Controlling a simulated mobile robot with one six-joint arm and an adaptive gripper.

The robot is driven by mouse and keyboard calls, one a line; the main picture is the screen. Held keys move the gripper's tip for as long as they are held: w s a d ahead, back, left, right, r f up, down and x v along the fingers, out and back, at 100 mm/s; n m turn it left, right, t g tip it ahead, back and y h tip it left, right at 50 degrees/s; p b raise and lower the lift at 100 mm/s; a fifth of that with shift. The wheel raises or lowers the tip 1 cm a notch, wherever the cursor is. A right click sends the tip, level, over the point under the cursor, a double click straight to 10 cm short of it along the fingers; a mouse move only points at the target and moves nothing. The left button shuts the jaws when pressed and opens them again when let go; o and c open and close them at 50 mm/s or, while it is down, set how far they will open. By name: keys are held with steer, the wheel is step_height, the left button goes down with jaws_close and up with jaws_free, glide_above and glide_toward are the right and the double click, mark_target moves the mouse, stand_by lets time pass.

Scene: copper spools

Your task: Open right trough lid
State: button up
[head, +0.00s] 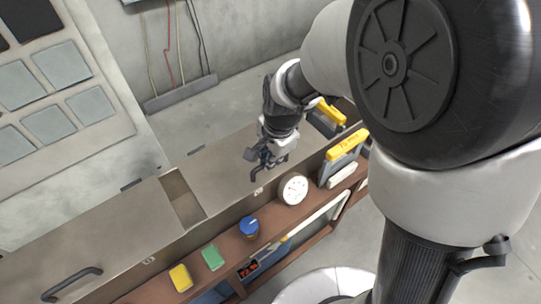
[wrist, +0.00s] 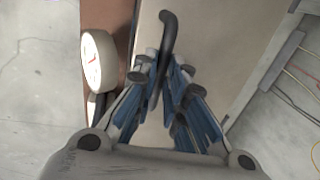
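The right trough lid (head: 215,160) is a flat grey-brown panel lying level on the long trough. It also fills the middle of the wrist view (wrist: 215,45). Its dark curved handle (wrist: 168,35) runs down between my fingers in the wrist view; its end (head: 255,176) shows just below the gripper in the head view. My gripper (head: 268,155) is over the lid, pointing down. In the wrist view its blue-padded fingers (wrist: 170,78) are apart, one on each side of the handle, with a gap visible on the right side. The fingers partly hide the handle's lower end.
The left lid (head: 110,225) with its own dark handle (head: 72,284) lies to the left, past an open gap (head: 182,197). A brown shelf along the front holds a white round dial (head: 293,189), a blue-lidded jar (head: 249,227), green and yellow blocks, and yellow-topped bins (head: 345,150).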

jaws_close()
stand_by(0.3)
